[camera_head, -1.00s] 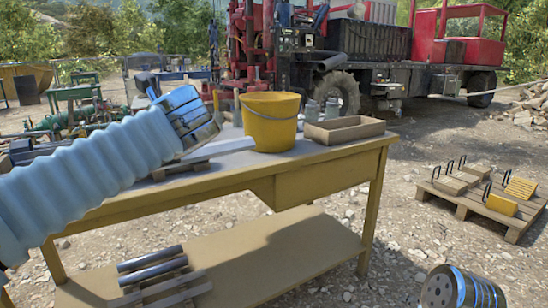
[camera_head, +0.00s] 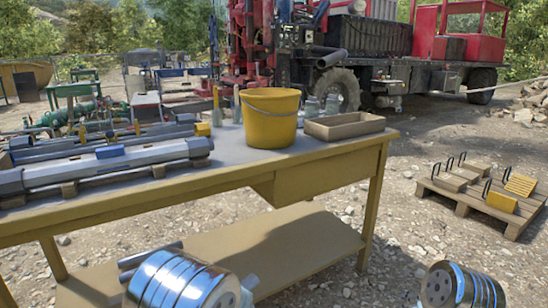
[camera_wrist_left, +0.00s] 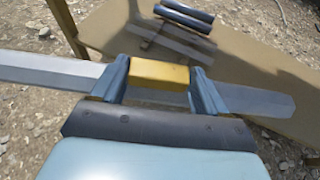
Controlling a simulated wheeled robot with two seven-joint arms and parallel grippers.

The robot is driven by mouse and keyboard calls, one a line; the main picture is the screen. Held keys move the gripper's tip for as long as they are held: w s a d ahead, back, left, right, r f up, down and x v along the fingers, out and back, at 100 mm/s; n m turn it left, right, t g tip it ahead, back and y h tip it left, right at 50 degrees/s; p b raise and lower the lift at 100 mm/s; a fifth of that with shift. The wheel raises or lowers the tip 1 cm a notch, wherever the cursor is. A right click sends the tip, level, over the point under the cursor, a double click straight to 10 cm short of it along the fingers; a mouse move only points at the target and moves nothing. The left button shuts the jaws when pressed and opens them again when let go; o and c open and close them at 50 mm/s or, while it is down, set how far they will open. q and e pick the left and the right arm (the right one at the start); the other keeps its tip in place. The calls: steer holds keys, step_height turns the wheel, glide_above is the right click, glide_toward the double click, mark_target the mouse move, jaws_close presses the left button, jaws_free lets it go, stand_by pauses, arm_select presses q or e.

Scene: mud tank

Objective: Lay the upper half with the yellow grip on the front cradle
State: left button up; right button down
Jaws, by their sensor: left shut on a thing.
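In the left wrist view, my left gripper (camera_wrist_left: 158,84) is shut on the yellow grip (camera_wrist_left: 159,73) of a long grey half shell (camera_wrist_left: 45,69), which sticks out on both sides of the fingers. The lower shelf shows beyond it. The front cradle (camera_head: 69,190) is low wooden blocks at the table's near left edge. A long grey piece (camera_head: 150,157) lies on it. A blue grip (camera_head: 110,152) shows at its back edge; I cannot tell which piece carries it. My right gripper is not in view.
More long pieces lie behind, with a small yellow block (camera_head: 203,129). A yellow bucket (camera_head: 270,122) and a wooden tray (camera_head: 344,127) stand further right on the table (camera_head: 235,177). Dark pipes (camera_wrist_left: 187,15) lie on the lower shelf. A pallet (camera_head: 462,198) stands right on gravel.

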arm_select(q)
steer(key=r+m+t+h, duration=0.1)
steer(key=r+m+h, duration=0.1)
steer(key=a+r+m+t+h, duration=0.1)
steer(key=r+m, duration=0.1)
steer(key=r+m+t+h, duration=0.1)
steer(key=r+t+h, duration=0.1)
steer(key=shift+s+a+r+m+h, duration=0.1)
steer(key=shift+a+r+m+h, duration=0.05)
steer(key=shift+a+m+h, duration=0.2)
steer(key=shift+d+r+m+h, duration=0.1)
steer(key=shift+r+m+h, duration=0.15)
steer(key=shift+r+m, duration=0.15)
